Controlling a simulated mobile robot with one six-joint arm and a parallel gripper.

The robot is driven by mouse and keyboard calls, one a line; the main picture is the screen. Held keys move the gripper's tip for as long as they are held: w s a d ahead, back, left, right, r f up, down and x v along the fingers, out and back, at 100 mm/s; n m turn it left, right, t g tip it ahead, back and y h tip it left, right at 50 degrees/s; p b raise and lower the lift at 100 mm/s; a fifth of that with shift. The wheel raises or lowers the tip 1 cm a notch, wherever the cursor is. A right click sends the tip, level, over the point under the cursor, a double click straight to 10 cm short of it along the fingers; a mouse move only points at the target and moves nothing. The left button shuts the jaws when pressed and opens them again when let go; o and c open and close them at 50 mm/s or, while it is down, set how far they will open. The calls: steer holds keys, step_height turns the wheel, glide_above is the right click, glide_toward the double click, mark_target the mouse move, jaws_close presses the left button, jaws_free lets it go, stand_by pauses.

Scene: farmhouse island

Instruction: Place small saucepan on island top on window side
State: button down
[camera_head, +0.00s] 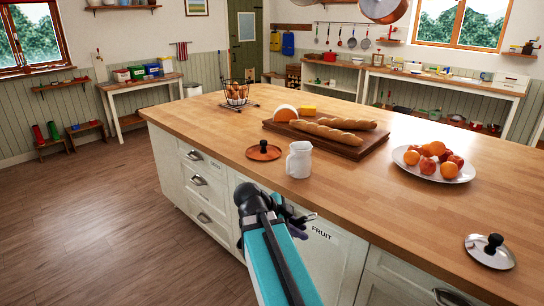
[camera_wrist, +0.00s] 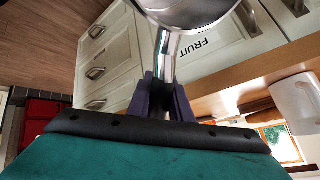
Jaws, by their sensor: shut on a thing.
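The small saucepan is a shiny metal pan (camera_wrist: 190,14) at the top of the wrist view, with a long metal handle. My gripper (camera_wrist: 164,88) is shut on that handle, its two dark fingers on either side of it. In the head view my gripper (camera_head: 298,219) is in front of the island's drawer side, below the edge of the top. The pan itself is mostly or wholly hidden there behind my arm. The wooden island top (camera_head: 205,122) is beyond and above my gripper. Windows show at the back left (camera_head: 38,36) and back right (camera_head: 463,24).
On the island are a white jug (camera_head: 300,161), an orange-brown lid (camera_head: 264,153), a bread board (camera_head: 345,148), a fruit plate (camera_head: 415,174), a steel lid (camera_head: 482,256) and a wire egg basket (camera_head: 236,95). Clear wood lies at the left end and between jug and steel lid.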

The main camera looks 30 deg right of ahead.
steer(key=s+d+r+m+b, duration=0.1)
steer(key=s+d+r+m, duration=0.1)
steer(key=s+d, duration=0.4)
steer(key=s+d+r+m+y+b, duration=0.1)
steer(key=s+d+r+m, duration=0.2)
steer(key=s+d, duration=0.4)
steer(key=s+d+r+m+y+b, duration=0.1)
steer(key=s+d+r, duration=0.3)
steer(key=d, duration=0.5)
steer(key=shift+s+d+r+m, duration=0.1)
steer(key=shift+s+m, duration=0.3)
steer(key=shift+s, duration=0.2)
steer(key=shift+s+d+r+m, duration=0.1)
steer(key=shift+s+m, duration=0.3)
steer(key=shift+s, duration=0.2)
steer(key=shift+s+d+t, duration=0.3)
steer(key=shift+s+d, duration=0.05)
steer(key=shift+s, duration=0.2)
steer(key=shift+d+r, duration=0.1)
steer(key=shift+r, duration=0.05)
